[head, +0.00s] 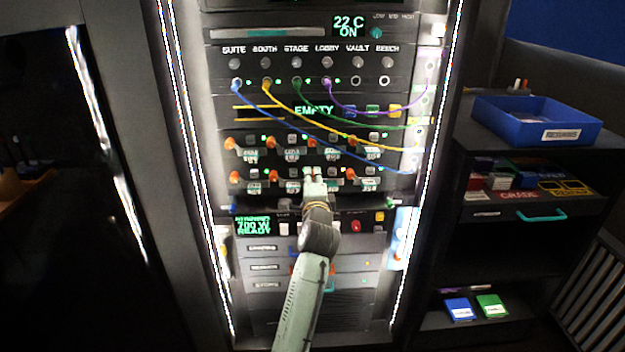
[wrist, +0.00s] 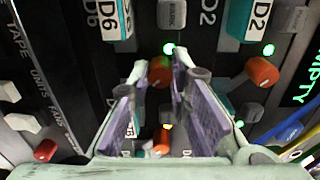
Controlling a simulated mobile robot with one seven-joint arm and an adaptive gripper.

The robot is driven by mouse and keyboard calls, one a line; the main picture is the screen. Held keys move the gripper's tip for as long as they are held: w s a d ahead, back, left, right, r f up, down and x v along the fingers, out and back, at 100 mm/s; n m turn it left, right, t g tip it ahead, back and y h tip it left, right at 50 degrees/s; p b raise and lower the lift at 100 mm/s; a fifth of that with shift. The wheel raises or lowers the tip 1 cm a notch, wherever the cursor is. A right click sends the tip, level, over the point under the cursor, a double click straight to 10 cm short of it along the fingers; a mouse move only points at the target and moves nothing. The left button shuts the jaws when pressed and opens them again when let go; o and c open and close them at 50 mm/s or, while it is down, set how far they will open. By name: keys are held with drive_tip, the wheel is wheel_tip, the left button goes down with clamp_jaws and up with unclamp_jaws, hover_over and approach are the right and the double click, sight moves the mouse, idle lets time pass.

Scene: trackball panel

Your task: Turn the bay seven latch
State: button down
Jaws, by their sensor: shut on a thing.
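My gripper (head: 315,176) reaches up to the lower row of bays in the rack, at the third bay from the left. In the wrist view its two purple-padded fingers (wrist: 160,68) stand on either side of an orange latch (wrist: 160,75) and are shut on it. This is the bay seven latch by its place. Its turn angle is hard to tell. A green light shows just beyond it. In the head view the gripper hides this latch. The bay three latch (head: 312,142) sits just above, and also shows in the wrist view (wrist: 262,72).
The bay eight latch (head: 352,175) is close on the right, the bay six latch (head: 273,175) on the left. Colored cables (head: 300,108) hang across the panel above the bays. A shelf with a blue tray (head: 487,128) stands on the right.

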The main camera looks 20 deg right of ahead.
drive_tip(key=c, duration=1.5)
unclamp_jaws()
drive_tip(key=shift+o, duration=0.2)
drive_tip(key=shift+s, duration=0.1)
drive_tip(key=v, duration=1.1)
drive_tip(key=shift+s, duration=0.35)
drive_tip(key=shift+a, duration=0.15)
